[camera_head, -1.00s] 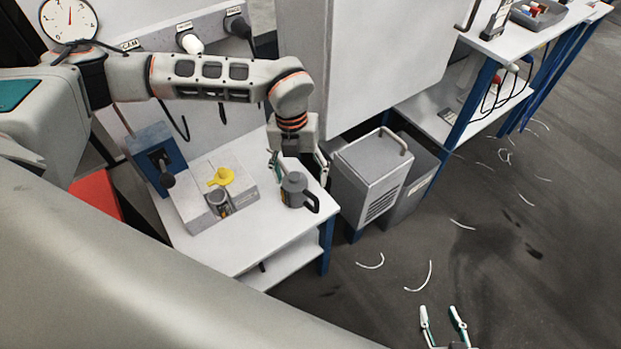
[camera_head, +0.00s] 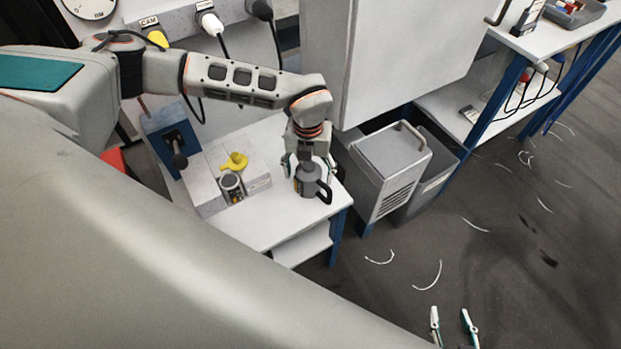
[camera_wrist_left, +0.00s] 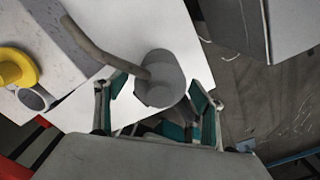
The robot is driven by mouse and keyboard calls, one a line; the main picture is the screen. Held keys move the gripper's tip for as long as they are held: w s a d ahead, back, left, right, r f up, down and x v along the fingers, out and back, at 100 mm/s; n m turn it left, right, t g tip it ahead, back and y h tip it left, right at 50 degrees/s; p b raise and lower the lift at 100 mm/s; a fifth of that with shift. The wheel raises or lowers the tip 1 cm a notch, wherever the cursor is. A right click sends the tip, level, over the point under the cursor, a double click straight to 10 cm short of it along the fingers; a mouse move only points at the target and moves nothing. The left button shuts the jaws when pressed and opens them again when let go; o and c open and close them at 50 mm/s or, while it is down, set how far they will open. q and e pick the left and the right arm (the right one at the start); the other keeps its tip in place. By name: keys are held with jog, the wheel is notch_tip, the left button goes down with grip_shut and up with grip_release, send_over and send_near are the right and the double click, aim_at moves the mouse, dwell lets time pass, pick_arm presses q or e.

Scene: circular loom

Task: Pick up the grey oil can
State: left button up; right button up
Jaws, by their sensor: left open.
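The grey oil can (camera_head: 308,181), with a dark handle on its right side, stands upright near the right edge of the white table (camera_head: 268,225). My left gripper (camera_head: 308,168) is open, with its fingers on either side of the can in the head view. In the left wrist view the can (camera_wrist_left: 163,78) lies between and just ahead of the open fingers, its long spout pointing up and left. Whether the fingers touch it cannot be told. My right gripper (camera_head: 455,328) is open and empty over the floor at the bottom of the head view.
A grey block (camera_head: 212,180) with a yellow funnel-like piece (camera_head: 234,162) and a small grey canister (camera_head: 231,187) is left of the can. A blue device (camera_head: 172,140) stands behind it. A grey cabinet (camera_head: 390,165) is close on the right.

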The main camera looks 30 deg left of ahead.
pick_arm(q)
jog(key=shift+r, duration=0.1)
jog(key=c, duration=1.5)
jog(key=shift+r, duration=0.15)
